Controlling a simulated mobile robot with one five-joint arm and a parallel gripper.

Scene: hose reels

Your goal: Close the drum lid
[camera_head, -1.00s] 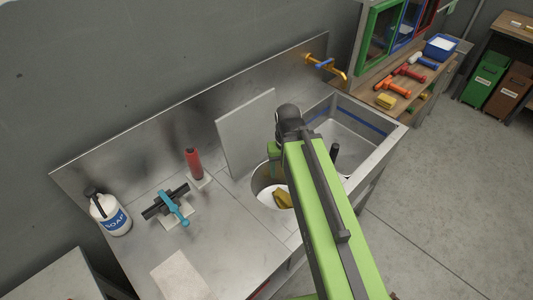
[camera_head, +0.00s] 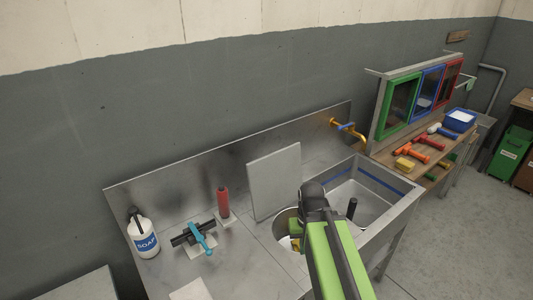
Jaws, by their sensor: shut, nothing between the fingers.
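A round drum opening (camera_head: 284,243) is set in the steel counter, left of the sink basin. A flat grey square panel, which looks like the drum lid (camera_head: 274,181), stands upright behind the opening, so the drum is open. A yellow item (camera_head: 296,244) is partly visible inside the drum. My green arm reaches up from the bottom over the drum's right side. My gripper (camera_head: 294,228) shows only partly, beside the dark wrist and over the opening, in front of the lid and apart from it in the picture. It is shut and empty; its fingertips are mostly hidden.
The sink basin (camera_head: 384,195) has a dark upright post. A yellow tap (camera_head: 347,130) is behind. A tool bench (camera_head: 430,160) stands right.

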